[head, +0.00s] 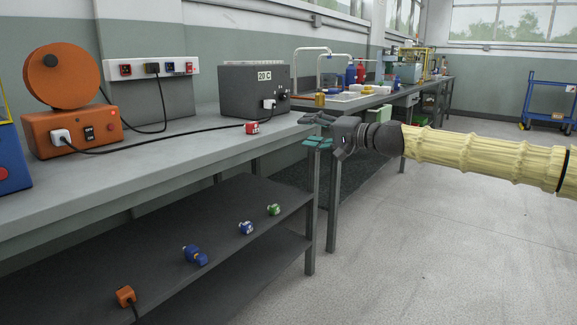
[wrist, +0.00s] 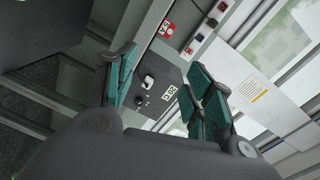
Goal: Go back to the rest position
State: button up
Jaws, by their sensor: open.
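My gripper (head: 321,130) is at the right end of the grey workbench in the head view, with my yellow-sleeved arm reaching in from the right. In the wrist view its teal-padded fingers (wrist: 160,92) are spread apart with nothing between them. Beyond the fingers is the dark grey box labelled 20 C (wrist: 160,75), which stands on the bench in the head view (head: 240,88). A white plug (head: 268,103) sits in the front of this box.
An orange reel unit (head: 70,130) stands at left. Several small plugs, one blue (head: 194,255), lie on the lower shelf (head: 160,240). The floor (head: 430,260) at right is clear.

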jog(key=s+a+f+g+h+p, duration=0.1)
jog(key=s+a+f, duration=0.3)
jog(key=f, duration=0.7)
jog(key=s+a+f+g+h, duration=0.2)
jog(key=s+a+f, duration=0.1)
jog(key=f, duration=0.8)
jog(key=s+a+f+g+h+p, duration=0.1)
jog(key=s+a+f, duration=0.3)
jog(key=f, duration=0.8)
jog(key=s+d+f+n+g+h+p, duration=0.1)
jog(key=s+d+f+g+h, duration=0.15)
jog(key=s+f, duration=1.05)
jog(key=s+d+f+n+g+h+p, duration=0.15)
jog(key=s+d+f, duration=0.25)
jog(key=s+f, duration=0.95)
jog(key=s+d+f+n+g+h+p, duration=0.1)
jog(key=s+d+f+h, duration=0.15)
jog(key=s+d, duration=0.9)
jog(key=s+d+f+g+h+p, duration=0.15)
jog(key=s+d+h, duration=0.25)
jog(key=s+d, duration=0.7)
notch_tip(320, 180, up, 38)
jog(key=a+p, duration=0.1)
jog(key=p, duration=3.6)
jog(key=shift+s+a, duration=0.25)
jog(key=shift+a, duration=0.15)
jog(key=shift+t, duration=0.25)
